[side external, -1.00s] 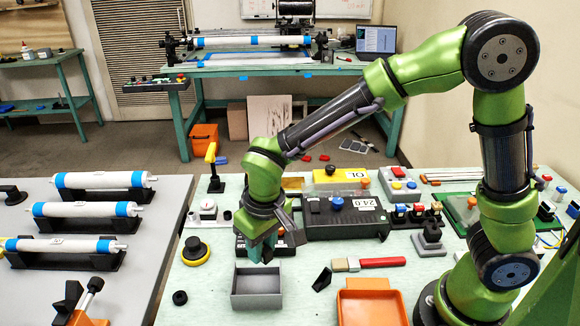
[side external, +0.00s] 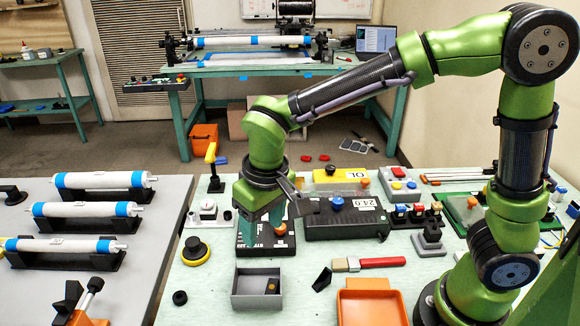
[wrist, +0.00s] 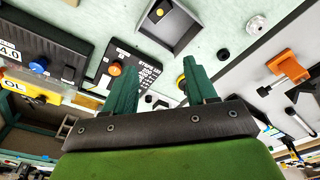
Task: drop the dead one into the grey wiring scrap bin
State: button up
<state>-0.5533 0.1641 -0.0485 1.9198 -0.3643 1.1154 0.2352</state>
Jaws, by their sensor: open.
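The grey bin (side external: 243,301) is a small open-topped square tray near the front middle of the table. A small dark piece with a yellow spot (side external: 271,286) lies inside it, towards the right side. In the wrist view the bin (wrist: 190,40) is at the top, with the yellow-spotted piece (wrist: 160,12) in it. My gripper (side external: 262,228) is above and behind the bin, over the black panel (side external: 262,245) with an orange knob. Its green fingers (wrist: 163,78) are apart, with nothing visible between them.
An orange tray (side external: 372,300), a red-handled brush (side external: 375,262) and a black wedge (side external: 322,279) are right of the bin. A yellow-and-black button (side external: 196,252) is left.

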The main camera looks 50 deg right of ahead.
notch_tip(320, 180, up, 10)
jog(key=s, duration=0.1)
jog(key=shift+s+r, duration=0.15)
jog(key=shift+r, duration=0.1)
jog(key=s+d+f+m+t+y, duration=0.1)
jog(key=s+d+m+t, duration=0.1)
jog(key=d, duration=0.5)
jog(key=s+d+f+m+t+y, duration=0.1)
jog(key=s+d+m+t, duration=0.1)
jog(key=s+d, duration=0.5)
jog(key=shift+d+t, duration=0.2)
jog(key=shift+t, duration=0.7)
jog(key=shift+o, duration=0.2)
jog(key=shift+f, duration=0.1)
